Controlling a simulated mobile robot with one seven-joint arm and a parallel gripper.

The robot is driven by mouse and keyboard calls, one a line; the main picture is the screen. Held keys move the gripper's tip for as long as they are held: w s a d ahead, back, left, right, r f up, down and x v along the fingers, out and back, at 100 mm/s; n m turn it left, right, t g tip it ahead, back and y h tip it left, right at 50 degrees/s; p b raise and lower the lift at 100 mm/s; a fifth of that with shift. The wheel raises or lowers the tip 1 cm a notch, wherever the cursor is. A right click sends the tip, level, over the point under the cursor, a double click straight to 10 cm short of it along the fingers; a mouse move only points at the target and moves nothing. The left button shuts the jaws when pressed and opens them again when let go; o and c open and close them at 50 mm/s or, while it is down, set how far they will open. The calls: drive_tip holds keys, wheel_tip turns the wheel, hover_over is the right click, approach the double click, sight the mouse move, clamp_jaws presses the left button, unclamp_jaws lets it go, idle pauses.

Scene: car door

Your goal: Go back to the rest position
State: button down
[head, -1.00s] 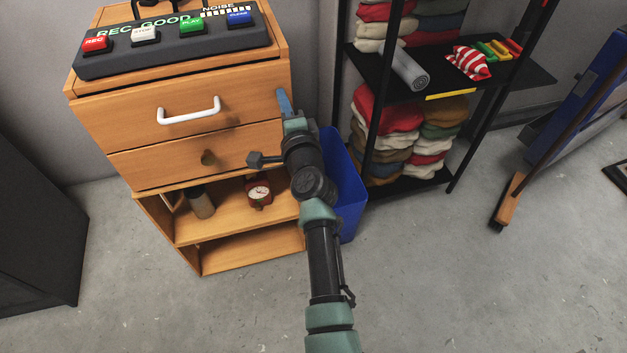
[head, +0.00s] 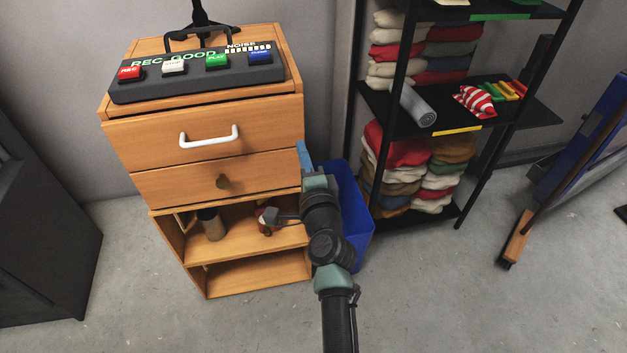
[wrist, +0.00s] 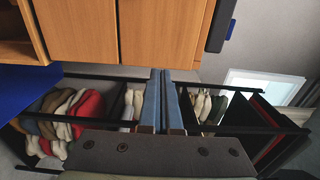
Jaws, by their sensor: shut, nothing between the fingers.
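My gripper (head: 304,158) is in front of the right edge of the wooden cabinet (head: 262,274) in the head view, its blue fingers pointing up and away from me. In the wrist view my gripper (wrist: 162,76) shows two long blue fingers lying side by side, shut with nothing between them. No object is held. My arm reaches up from the bottom of the head view, in front of the blue bin. The wrist view also shows the wooden cabinet fronts (wrist: 165,30) above the fingers.
A blue bin (head: 352,205) stands right of the cabinet, partly behind my arm. A black shelf (head: 450,122) holds folded cloths and a grey roll (head: 417,105). A button panel (head: 195,75) sits on the cabinet. A broom (head: 517,240) is at the right. The front floor is clear.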

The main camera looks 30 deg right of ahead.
drive_tip(key=p+v, duration=0.1)
drive_tip(key=v, duration=0.5)
drive_tip(key=shift+s, duration=0.25)
drive_tip(key=a+r+n+t+y, duration=0.2)
drive_tip(key=a+r+n, duration=0.25)
drive_tip(key=r, duration=0.55)
drive_tip(key=w+a+r+n+t+y, duration=0.1)
drive_tip(key=a+r+n, duration=0.35)
drive_tip(key=r, duration=0.45)
drive_tip(key=a+r+n+t+y, duration=0.2)
drive_tip(key=a+r+n, duration=0.25)
drive_tip(key=r, duration=0.55)
drive_tip(key=s+a+r+n+t, duration=0.35)
drive_tip(key=s+r, duration=0.45)
drive_tip(key=r, duration=0.3)
drive_tip(key=s+a+r+n+t, duration=0.2)
drive_tip(key=s+a+r+n, duration=0.25)
drive_tip(key=s+r, duration=0.45)
wheel_tip(320, 180, up, 24)
drive_tip(key=w+p, duration=0.2)
drive_tip(key=p, duration=2.1)
drive_tip(key=shift+a, duration=0.3)
drive_tip(key=shift+f+g, duration=0.2)
drive_tip(key=shift+g, duration=0.05)
